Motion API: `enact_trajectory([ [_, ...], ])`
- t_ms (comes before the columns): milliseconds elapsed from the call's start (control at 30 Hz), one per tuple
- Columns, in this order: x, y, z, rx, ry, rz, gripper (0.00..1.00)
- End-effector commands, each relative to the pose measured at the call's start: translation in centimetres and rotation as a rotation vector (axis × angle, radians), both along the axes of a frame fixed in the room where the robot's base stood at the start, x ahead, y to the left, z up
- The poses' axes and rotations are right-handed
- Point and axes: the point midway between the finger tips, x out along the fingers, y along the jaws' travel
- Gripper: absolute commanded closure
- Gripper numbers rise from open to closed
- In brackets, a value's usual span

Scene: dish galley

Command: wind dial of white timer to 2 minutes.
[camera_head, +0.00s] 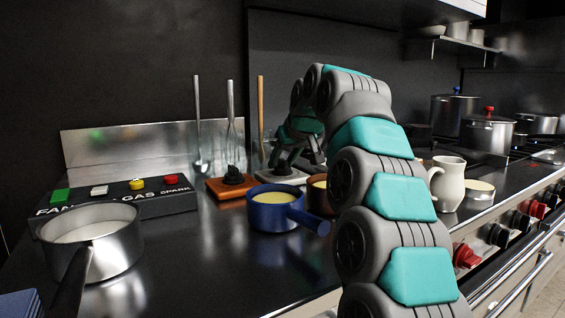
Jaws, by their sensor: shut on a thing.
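The white timer (264,178) is a pale, low block on the dark counter, behind the blue pot. A dark knob, its dial (283,169), sits on top. My gripper (284,163) comes down from above and is shut on this dial. The fingertips are small and dark here, and the blue pot, the brown pot and my arm hide part of the timer. I cannot read the dial's marks or its setting.
A brown-orange timer (216,189) with a black knob stands just left. A blue pot (268,214) and a brown pot (317,195) stand in front. A steel pan (122,240) and button panel (150,201) are left; a cream jug (449,186) is right. Upright utensils (230,120) stand behind.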

Motion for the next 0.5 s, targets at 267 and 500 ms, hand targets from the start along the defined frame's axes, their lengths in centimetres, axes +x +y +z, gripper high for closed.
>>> enact_trajectory([
  [267,0.06,-0.15,-0.32,-0.005,0.003,-0.204,1.0],
  [500,0.02,-0.15,-0.27,-0.006,0.005,-0.374,1.0],
])
